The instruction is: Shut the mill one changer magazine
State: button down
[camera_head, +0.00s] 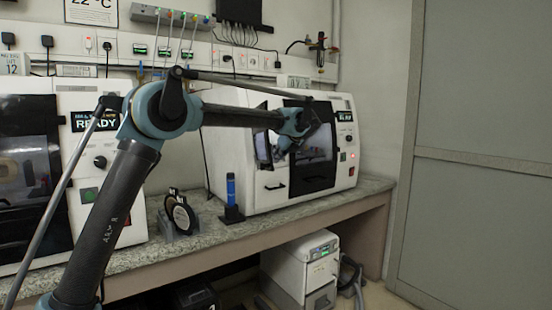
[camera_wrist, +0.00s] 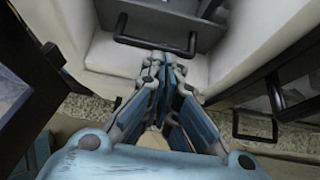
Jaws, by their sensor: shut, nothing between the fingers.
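In the head view my arm reaches to the white mill (camera_head: 290,197) on the right, with its wrist in front of the mill's dark front. My gripper (camera_wrist: 166,58) shows in the wrist view with its fingers together and nothing between them. The fingertips are close to a grey panel or drawer front (camera_wrist: 200,12) with a black bar handle (camera_wrist: 155,38), between pale walls. It looks like the changer magazine, but I cannot tell how far out it stands. Whether the fingertips touch it is unclear. The fingers are mostly hidden in the head view.
The mill's dark window door (camera_head: 318,150) is beside my wrist. A second handle (camera_wrist: 255,138) is at right in the wrist view. A blue cylinder (camera_head: 230,188) and a round black piece on a stand (camera_head: 180,213) occupy the bench (camera_head: 280,215). Another machine (camera_head: 120,185) is at left.

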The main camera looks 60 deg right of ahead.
jog(key=shift+w+d+r, duration=0.1)
jog(key=shift+w+r, duration=0.05)
jog(key=shift+r, duration=0.15)
jog(key=v, duration=1.1)
jog(key=shift+s+a, duration=0.25)
jog(key=shift+s, duration=0.2)
